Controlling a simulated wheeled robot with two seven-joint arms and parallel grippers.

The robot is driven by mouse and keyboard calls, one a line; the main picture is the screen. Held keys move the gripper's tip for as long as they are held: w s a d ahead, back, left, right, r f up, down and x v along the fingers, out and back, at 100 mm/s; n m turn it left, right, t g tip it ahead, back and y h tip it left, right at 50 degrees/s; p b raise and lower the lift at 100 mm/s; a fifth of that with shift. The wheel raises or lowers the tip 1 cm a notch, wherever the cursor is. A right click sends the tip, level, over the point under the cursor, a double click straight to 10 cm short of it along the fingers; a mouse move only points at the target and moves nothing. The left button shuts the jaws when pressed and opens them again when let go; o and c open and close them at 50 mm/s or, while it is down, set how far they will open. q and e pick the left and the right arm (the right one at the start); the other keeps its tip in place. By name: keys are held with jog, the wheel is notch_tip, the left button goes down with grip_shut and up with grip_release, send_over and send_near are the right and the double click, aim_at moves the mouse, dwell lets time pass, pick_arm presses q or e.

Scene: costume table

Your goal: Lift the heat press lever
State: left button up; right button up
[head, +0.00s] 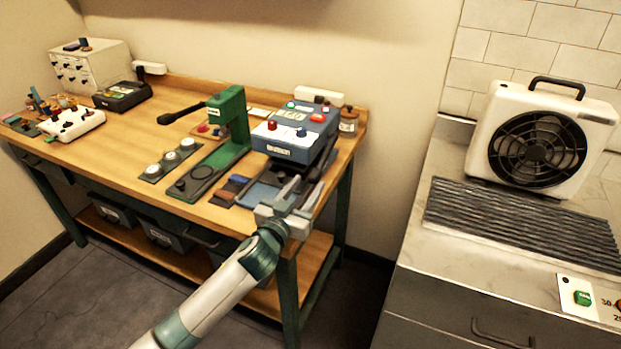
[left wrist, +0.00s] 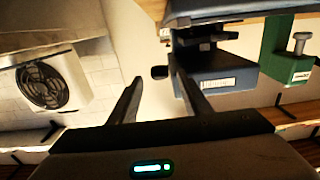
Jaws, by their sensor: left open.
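The heat press (head: 290,140) is a blue box-like machine with red knobs at the right end of the wooden table. In the left wrist view its blue body (left wrist: 215,85) appears upside down, just right of the fingers. A small black grip (left wrist: 160,72), which looks like the lever's end, shows between the fingertips in that view; I cannot tell how far beyond them it is. My left gripper (head: 300,188) is open and empty at the table's front right corner, in front of the press. It also shows in the left wrist view (left wrist: 156,80). My right gripper is out of view.
A green press (head: 233,125) with a black-handled lever stands left of the blue one. Small colored pads (head: 228,190) lie in front. A white fan unit (head: 545,140) stands on the right counter (head: 440,255). A gap separates counter and table.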

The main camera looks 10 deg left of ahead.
aim_at(311, 181)
pick_arm(q)
jog(key=shift+x, duration=1.55)
grip_shut()
